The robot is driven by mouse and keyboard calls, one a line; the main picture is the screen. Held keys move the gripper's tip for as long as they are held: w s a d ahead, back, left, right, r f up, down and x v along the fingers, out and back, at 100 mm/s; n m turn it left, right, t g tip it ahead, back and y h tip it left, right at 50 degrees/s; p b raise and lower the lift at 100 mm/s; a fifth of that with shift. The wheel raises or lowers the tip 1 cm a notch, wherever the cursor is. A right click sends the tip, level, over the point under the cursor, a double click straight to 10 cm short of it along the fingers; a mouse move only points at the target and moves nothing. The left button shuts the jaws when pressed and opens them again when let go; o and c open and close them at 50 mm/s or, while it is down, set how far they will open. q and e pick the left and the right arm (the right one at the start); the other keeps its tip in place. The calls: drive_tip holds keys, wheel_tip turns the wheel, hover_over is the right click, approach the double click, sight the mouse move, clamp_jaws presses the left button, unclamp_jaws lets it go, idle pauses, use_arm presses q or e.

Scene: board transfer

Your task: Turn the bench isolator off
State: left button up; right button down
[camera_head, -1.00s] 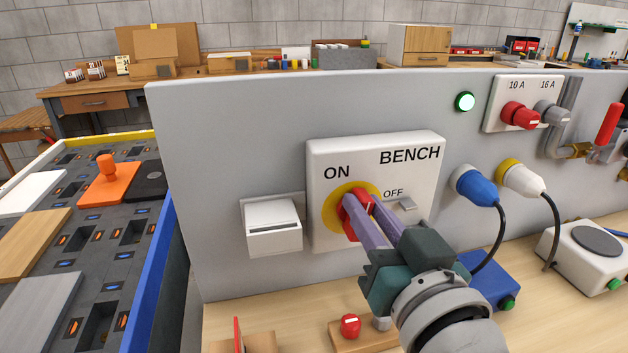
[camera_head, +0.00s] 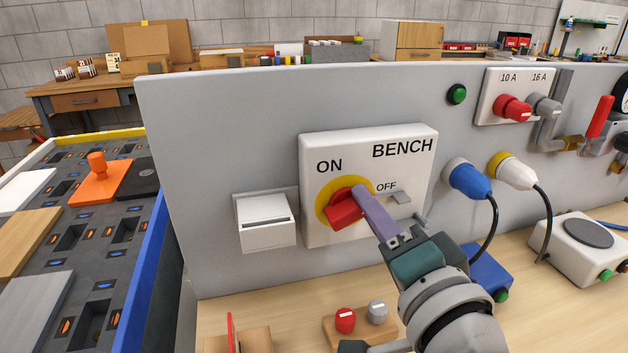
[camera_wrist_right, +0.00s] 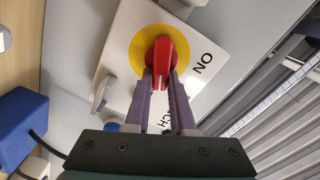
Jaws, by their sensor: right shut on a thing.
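The bench isolator (camera_head: 318,230) is a white box on the grey panel, marked ON, OFF and BENCH. Its red knob (camera_head: 345,211) sits on a yellow disc, and its handle lies slanted, with the right end toward the OFF mark. My right gripper (camera_head: 361,194) is shut on the knob's handle. In the right wrist view the two purple fingers (camera_wrist_right: 161,76) sit on either side of the red handle (camera_wrist_right: 160,55). The green lamp (camera_head: 457,94) on the panel is dark. My left gripper is not in view.
A white box (camera_head: 267,232) is left of the isolator. Blue (camera_head: 468,180) and white (camera_head: 514,171) plugs with hanging cables are to the right. A block with red and grey knobs (camera_head: 360,327) lies on the bench below.

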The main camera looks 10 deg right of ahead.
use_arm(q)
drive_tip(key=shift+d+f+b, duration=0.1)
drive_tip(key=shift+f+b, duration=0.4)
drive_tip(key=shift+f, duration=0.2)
use_arm(e)
drive_tip(key=m, duration=0.4)
drive_tip(key=shift+d+f+m, duration=0.1)
drive_tip(key=shift+f+m, duration=0.3)
drive_tip(key=c, duration=0.8)
unclamp_jaws()
drive_tip(key=shift+o, duration=0.2)
use_arm(q)
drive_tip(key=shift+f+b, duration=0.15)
drive_tip(key=shift+b, duration=0.15)
use_arm(e)
drive_tip(key=s, duration=1)
drive_tip(key=shift+d, duration=0.15)
